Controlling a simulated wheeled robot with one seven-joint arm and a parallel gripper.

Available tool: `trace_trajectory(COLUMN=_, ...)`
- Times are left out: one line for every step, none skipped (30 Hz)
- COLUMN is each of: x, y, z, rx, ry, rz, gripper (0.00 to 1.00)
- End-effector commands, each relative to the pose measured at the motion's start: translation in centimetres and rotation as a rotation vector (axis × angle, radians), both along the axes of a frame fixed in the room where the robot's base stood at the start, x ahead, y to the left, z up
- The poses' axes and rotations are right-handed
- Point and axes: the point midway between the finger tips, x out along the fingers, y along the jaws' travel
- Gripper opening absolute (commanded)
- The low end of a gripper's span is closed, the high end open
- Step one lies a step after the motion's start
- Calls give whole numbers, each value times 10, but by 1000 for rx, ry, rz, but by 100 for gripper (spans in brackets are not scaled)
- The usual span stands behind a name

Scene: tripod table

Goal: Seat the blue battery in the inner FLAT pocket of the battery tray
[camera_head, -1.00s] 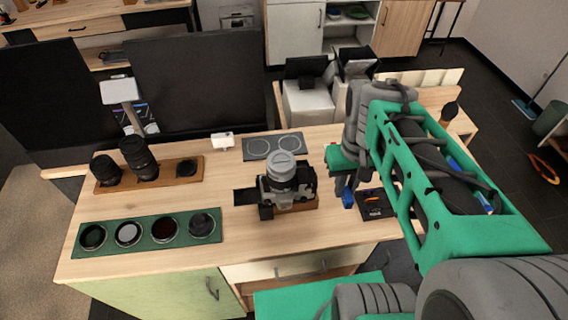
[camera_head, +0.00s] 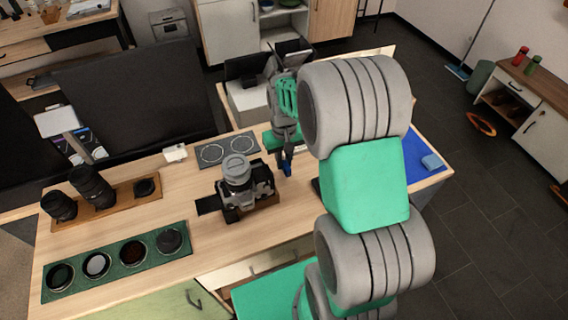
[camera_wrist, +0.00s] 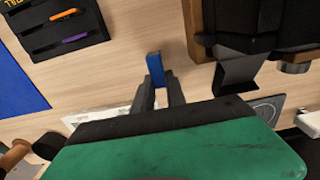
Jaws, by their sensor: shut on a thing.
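My gripper (camera_wrist: 158,88) is shut on the blue battery (camera_wrist: 154,66) in the wrist view, with the battery's end sticking out past the fingertips. In the head view the battery (camera_head: 287,168) hangs below my gripper, just right of the camera. The battery tray (camera_wrist: 40,45) is black with yellow lettering and lies at the upper left of the wrist view, apart from the battery. An orange strip and a purple strip show in its slots. The inner FLAT pocket cannot be made out. In the head view my arm hides nearly all of the tray.
A camera (camera_head: 240,188) stands close beside my gripper; its dark body (camera_wrist: 262,25) fills the wrist view's upper right. A grey mat with two rings (camera_head: 228,148) lies behind it. A blue mat (camera_head: 420,152) is at the table's right. Lenses and a green filter tray (camera_head: 82,278) are at left.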

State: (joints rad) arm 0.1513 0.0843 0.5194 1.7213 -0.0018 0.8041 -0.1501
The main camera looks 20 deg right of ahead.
Motion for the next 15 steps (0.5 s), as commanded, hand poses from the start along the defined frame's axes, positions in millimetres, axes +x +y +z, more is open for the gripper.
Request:
trace_trajectory(x=-4, y=1, z=-8, rx=2, ry=11, rz=0, gripper=0)
trace_trajectory(x=-4, y=0, z=-12, rx=1, ry=10, rz=0, gripper=0)
trace_trajectory(x=-3, y=0, z=-18, rx=1, ry=8, rz=0, gripper=0)
trace_trajectory(x=-3, y=0, z=-21, rx=1, ry=7, rz=0, gripper=0)
trace_trajectory(x=-3, y=0, z=-22, rx=1, ry=6, rz=0, gripper=0)
trace_trajectory(x=-2, y=0, z=-23, rx=1, ry=4, rz=0, gripper=0)
trace_trajectory(x=-2, y=0, z=-24, rx=1, ry=4, rz=0, gripper=0)
trace_trajectory(x=-2, y=0, z=-24, rx=1, ry=4, rz=0, gripper=0)
trace_trajectory(x=-2, y=0, z=-24, rx=1, ry=4, rz=0, gripper=0)
trace_trajectory(x=-2, y=0, z=-24, rx=1, ry=4, rz=0, gripper=0)
trace_trajectory(x=-2, y=0, z=-24, rx=1, ry=4, rz=0, gripper=0)
trace_trajectory(x=-2, y=0, z=-25, rx=1, ry=4, rz=0, gripper=0)
trace_trajectory(x=-3, y=0, z=-26, rx=1, ry=5, rz=0, gripper=0)
trace_trajectory(x=-3, y=0, z=-27, rx=1, ry=5, rz=0, gripper=0)
trace_trajectory(x=-3, y=0, z=-29, rx=1, ry=5, rz=0, gripper=0)
